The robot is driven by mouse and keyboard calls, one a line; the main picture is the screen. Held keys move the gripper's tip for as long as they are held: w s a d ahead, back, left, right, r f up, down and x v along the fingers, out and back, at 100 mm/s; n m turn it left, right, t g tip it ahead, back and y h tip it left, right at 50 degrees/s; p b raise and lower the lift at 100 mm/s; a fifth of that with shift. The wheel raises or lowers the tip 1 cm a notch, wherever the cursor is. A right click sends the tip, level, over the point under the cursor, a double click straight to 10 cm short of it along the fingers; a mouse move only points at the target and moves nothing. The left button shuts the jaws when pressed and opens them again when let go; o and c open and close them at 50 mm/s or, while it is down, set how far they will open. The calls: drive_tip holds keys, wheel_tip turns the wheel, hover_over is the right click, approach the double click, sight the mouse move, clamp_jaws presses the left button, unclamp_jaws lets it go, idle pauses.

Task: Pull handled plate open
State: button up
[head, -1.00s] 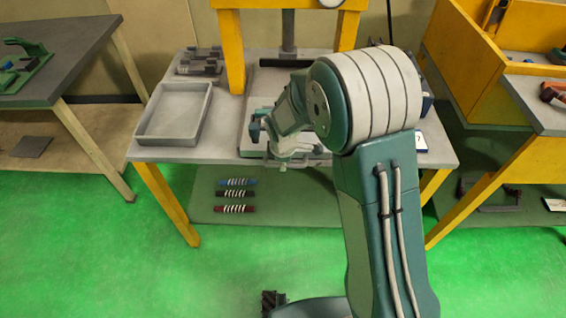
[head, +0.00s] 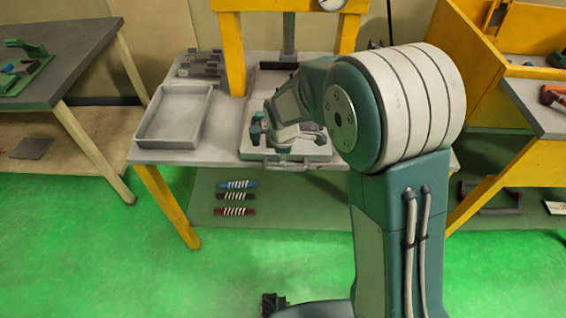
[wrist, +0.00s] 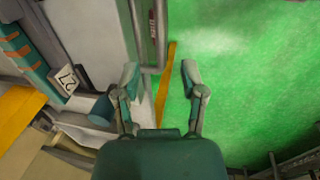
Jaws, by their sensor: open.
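The handled plate (head: 320,153) is a light grey slab on the middle table, at its front edge. Its grey bar handle (head: 290,169) sticks out in front of the plate. The handle (wrist: 154,35) shows at the top of the wrist view, with the green floor beyond it. My gripper (wrist: 160,78) is open. Its teal fingertips stand apart, and the handle's near end lies close to the left fingertip, toward the gap between them. I cannot tell whether they touch. In the head view my wrist is above the plate and hides part of it.
A grey empty tray (head: 147,140) stands on the table left of the plate. A yellow press frame (head: 230,50) rises behind it. Several grey blocks lie at the back left. Coloured coils (head: 238,184) lie on the lower shelf. The green floor in front is clear.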

drive_tip(key=r, duration=0.3)
drive_tip(key=s+r, duration=0.1)
drive_tip(key=r, duration=0.1)
drive_tip(key=shift+a+r, duration=0.1)
drive_tip(key=shift+r, duration=0.25)
drive_tip(key=s+d+r+m+t, duration=0.2)
drive_tip(key=s+d+r+m, duration=0.75)
drive_tip(key=r, duration=0.25)
drive_tip(key=s+d+r+m, duration=0.1)
drive_tip(key=s+d+m, duration=0.1)
drive_tip(key=s+m, duration=0.2)
drive_tip(key=s+d+r+m+t, duration=0.1)
drive_tip(key=s+d+r+m, duration=0.1)
drive_tip(key=s, duration=0.8)
drive_tip(key=shift+d+m, duration=0.85)
drive_tip(key=shift+m, duration=0.3)
